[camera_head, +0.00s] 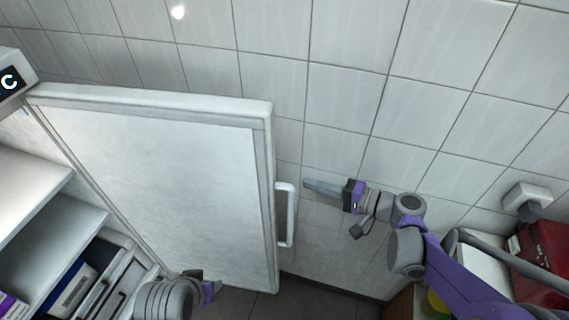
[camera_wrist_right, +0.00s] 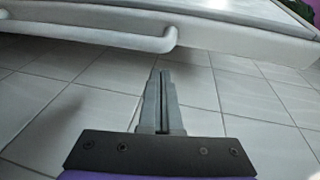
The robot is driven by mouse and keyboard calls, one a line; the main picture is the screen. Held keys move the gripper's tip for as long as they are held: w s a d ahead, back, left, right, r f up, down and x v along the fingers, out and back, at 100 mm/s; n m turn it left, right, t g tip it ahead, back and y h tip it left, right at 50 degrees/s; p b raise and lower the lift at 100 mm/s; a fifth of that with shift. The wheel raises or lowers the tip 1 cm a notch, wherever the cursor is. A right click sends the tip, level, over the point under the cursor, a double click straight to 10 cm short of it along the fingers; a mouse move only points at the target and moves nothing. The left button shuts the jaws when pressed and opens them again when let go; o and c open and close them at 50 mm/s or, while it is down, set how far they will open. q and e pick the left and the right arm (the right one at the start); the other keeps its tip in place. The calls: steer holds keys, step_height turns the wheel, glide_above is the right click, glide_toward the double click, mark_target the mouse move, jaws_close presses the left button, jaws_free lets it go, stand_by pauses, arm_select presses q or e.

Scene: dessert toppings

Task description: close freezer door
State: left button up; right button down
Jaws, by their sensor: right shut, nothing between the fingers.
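The freezer door (camera_head: 170,175) stands wide open, its white inner panel facing me in the head view. Its white bar handle (camera_head: 288,215) is on the door's right edge. The handle (camera_wrist_right: 95,35) and the door's edge (camera_wrist_right: 230,50) also cross the top of the right wrist view. My right gripper (camera_head: 308,186) is shut and empty, just right of the handle and apart from it; its closed fingers (camera_wrist_right: 161,78) show in the wrist view. My left arm shows at the bottom of the head view, but its fingertips cannot be made out.
The open freezer's shelves (camera_head: 35,190) and a drawer with boxes (camera_head: 75,290) are at the left. A tiled wall (camera_head: 345,90) stands behind the door. A red object (camera_head: 545,260) and a wall socket (camera_head: 527,197) are at the right.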

arm_select(q)
steer(key=shift+w+d+r+p, duration=0.15)
steer(key=shift+w+r+p, duration=0.05)
steer(key=shift+r+p, duration=0.65)
arm_select(e)
steer(key=w+a+r+t+y, duration=0.1)
steer(key=w+a, duration=0.2)
steer(key=a, duration=0.4)
steer(key=shift+a+r+m, duration=0.3)
steer(key=shift+s, duration=0.1)
